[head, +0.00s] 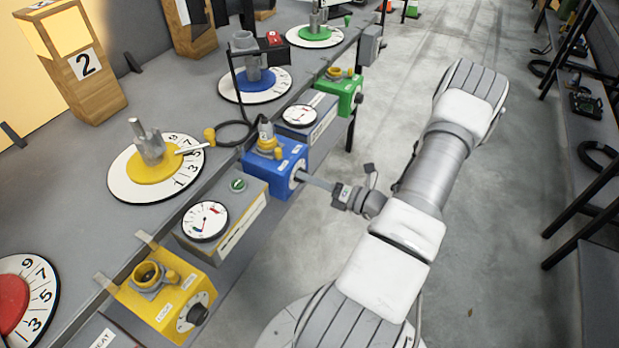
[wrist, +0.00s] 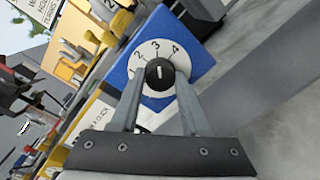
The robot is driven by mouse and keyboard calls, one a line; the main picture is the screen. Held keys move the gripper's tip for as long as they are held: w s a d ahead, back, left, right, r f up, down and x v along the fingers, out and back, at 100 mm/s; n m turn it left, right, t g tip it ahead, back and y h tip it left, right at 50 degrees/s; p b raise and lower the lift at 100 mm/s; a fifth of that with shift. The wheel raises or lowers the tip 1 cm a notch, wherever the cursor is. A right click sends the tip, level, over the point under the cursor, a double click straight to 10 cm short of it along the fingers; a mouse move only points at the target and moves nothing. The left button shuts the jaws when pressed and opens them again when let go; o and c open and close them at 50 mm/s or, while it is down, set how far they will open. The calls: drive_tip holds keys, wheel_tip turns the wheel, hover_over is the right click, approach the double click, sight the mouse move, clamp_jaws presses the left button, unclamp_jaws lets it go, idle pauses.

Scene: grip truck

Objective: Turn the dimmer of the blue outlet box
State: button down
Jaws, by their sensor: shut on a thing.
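The blue outlet box (head: 275,160) is mounted at the bench's front edge, between the green and yellow boxes, with a yellow-ringed socket on top. In the wrist view its blue front face (wrist: 192,38) carries a white dial with the numbers 2, 3 and 4 showing. The black dimmer knob (wrist: 160,73) sits at the dial's middle, its white mark pointing roughly up in the picture. My gripper (head: 300,178) reaches the box's front from the right. In the wrist view my gripper's two fingers (wrist: 160,82) are closed on either side of the knob, which hides the lower dial.
A yellow outlet box (head: 162,296) and a green one (head: 340,88) sit along the same edge. Grey gauge boxes (head: 222,212) stand between them. The bench top holds several numbered discs, such as the yellow one (head: 150,168). The floor (head: 400,70) to the right is open.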

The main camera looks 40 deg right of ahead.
drive_tip(key=shift+c, duration=1.9)
unclamp_jaws()
drive_tip(key=p+v, duration=0.1)
drive_tip(key=v, duration=1.6)
drive_tip(key=shift+s, duration=0.2)
drive_tip(key=shift+d, duration=0.1)
